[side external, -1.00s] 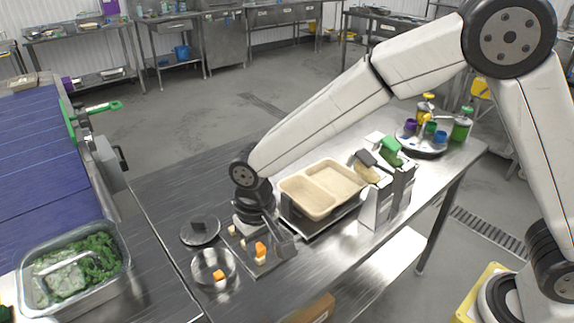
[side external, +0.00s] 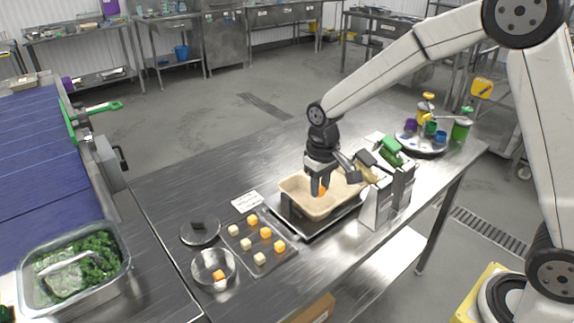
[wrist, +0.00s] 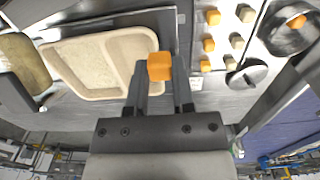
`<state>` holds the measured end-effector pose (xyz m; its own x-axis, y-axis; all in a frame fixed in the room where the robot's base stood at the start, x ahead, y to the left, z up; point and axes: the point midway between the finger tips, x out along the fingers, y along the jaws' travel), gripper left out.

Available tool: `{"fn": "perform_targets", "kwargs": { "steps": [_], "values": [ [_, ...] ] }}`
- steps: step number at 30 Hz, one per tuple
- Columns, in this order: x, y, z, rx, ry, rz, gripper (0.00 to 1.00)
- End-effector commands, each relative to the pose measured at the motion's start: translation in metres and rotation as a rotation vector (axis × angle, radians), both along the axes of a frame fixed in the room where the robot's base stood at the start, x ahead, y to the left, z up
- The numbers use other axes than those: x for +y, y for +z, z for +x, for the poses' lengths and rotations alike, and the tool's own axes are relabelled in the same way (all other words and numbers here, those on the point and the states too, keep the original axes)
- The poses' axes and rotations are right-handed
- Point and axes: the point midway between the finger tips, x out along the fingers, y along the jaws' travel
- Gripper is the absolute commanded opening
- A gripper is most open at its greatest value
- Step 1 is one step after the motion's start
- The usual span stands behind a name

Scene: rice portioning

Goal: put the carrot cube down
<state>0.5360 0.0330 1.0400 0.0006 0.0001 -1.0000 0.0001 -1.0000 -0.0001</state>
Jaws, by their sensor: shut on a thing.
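My gripper (side external: 319,186) is shut on an orange carrot cube (wrist: 160,66), which shows at the fingertips in the wrist view. In the side view the cube (side external: 322,191) is partly hidden by the fingers. The gripper is over the beige two-compartment tray (wrist: 60,58), near its smaller compartment. In the side view the tray (side external: 291,185) stands on a dark flat platform, partly hidden by the gripper. I cannot tell whether the cube touches the tray.
A holder with green- and black-handled tools (side external: 388,197) stands close right of the tray.

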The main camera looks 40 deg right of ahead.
Motion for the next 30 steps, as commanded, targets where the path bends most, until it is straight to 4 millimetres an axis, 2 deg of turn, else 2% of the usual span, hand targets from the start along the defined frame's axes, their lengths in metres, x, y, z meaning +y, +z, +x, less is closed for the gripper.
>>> {"fn": "perform_targets", "kwargs": {
  "steps": [1, 3, 9, 20, 30],
  "values": [
    [-0.013, 0.001, -0.001, 0.0, -0.007, 0.0, 0.0],
    [-0.027, 0.002, -0.002, 0.0, -0.005, 0.0, 0.0],
    [-0.049, 0.004, -0.005, -0.001, -0.002, 0.0, 0.0],
    [-0.053, 0.003, -0.002, 0.0, 0.001, 0.0, 0.0],
    [-0.054, -0.013, 0.031, 0.001, 0.001, 0.0, 0.0]
  ]
}}
